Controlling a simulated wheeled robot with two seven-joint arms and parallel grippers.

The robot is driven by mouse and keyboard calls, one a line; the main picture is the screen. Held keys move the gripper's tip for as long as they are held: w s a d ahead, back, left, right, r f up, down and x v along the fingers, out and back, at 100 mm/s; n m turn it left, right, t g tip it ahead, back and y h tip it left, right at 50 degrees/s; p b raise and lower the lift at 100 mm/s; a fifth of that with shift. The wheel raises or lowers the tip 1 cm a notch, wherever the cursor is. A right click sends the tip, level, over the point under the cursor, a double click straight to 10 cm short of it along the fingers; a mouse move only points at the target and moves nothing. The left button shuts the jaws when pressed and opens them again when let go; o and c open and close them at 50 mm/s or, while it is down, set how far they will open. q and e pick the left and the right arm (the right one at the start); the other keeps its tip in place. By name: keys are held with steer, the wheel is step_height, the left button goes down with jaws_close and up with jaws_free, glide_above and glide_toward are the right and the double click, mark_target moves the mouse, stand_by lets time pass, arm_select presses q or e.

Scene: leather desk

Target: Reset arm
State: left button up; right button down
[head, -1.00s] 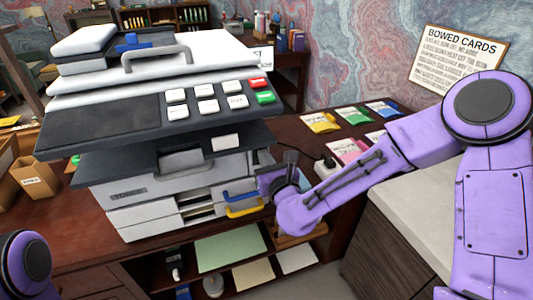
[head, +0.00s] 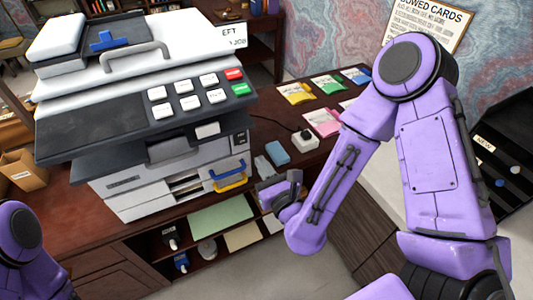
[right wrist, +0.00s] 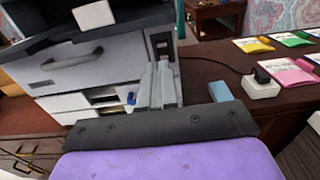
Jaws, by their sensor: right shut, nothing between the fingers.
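My right gripper (head: 263,165) is in front of the desk's edge, just right of the copier's drawers in the head view. In the right wrist view its grey fingers (right wrist: 157,80) are together with nothing between them, in front of the copier's lower right side. The big grey and white copier (head: 165,150) stands on the dark red desk. Its drawers have a blue handle (head: 228,170) and a yellow handle (head: 231,182). Of my left arm only a purple joint shows at the lower left; its gripper is out of view.
A small blue box (head: 277,153) and a white box with a black plug (head: 304,141) stand on the desk right of the copier. Coloured packets (head: 296,92) lie behind them. A shelf below holds green paper (head: 220,215). A cardboard box (head: 23,170) is at left.

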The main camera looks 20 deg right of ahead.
arm_select(q)
steer(key=shift+r+p, duration=0.4)
steer(key=shift+r, duration=0.45)
arm_select(e)
steer(key=shift+s, duration=0.95)
steer(key=shift+d, duration=0.1)
